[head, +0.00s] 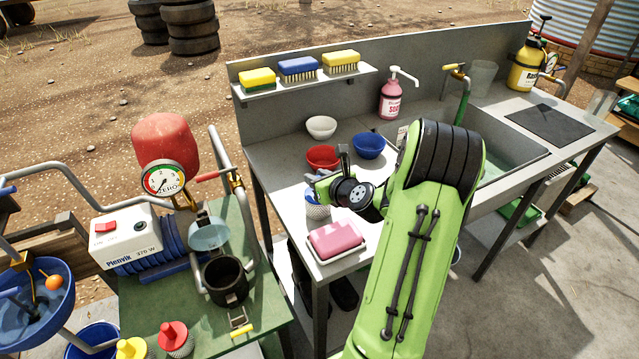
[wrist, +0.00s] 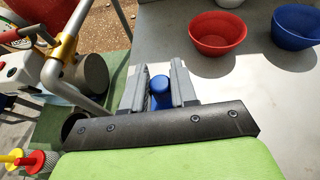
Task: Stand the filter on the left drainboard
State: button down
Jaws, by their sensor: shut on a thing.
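The filter (head: 317,210), a pale mesh cylinder with a blue cap, is upright at the left edge of the left drainboard (head: 278,162). My gripper (head: 318,188) is shut on its top from above. In the wrist view, the blue cap of the filter (wrist: 160,92) shows between the two grey fingers of my gripper (wrist: 160,80). The lower body of the filter is hidden there. I cannot tell whether its base touches the drainboard.
A pink sponge on a white dish (head: 336,240) lies just in front of the filter. Red (head: 323,158), blue (head: 368,146) and white (head: 321,127) bowls stand behind. A green bench (head: 255,318) with a pump and red- and yellow-capped filters is at left.

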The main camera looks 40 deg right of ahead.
jog(key=c, duration=0.9)
grip_release()
jog(key=p+v, duration=0.1)
jog(key=v, duration=1.1)
jog(key=w+a+r+n+g+y, duration=0.15)
jog(key=a+n+g+y, duration=0.3)
jog(key=a+n, duration=1.35)
jog(key=s+a+r+n+g, duration=0.1)
jog(key=s+a+n, duration=0.2)
jog(key=n, duration=0.3)
jog(key=s+a+r+n+g+h, duration=0.1)
jog(key=s+a+r+n, duration=0.1)
jog(key=s+n, duration=0.4)
jog(key=s+a+r+n+g, duration=0.1)
jog(key=s+a+n, duration=0.3)
jog(key=n, duration=0.4)
jog(key=shift+s+r+h, duration=0.35)
jog(key=shift+s+r, duration=0.1)
jog(key=shift+r, duration=0.3)
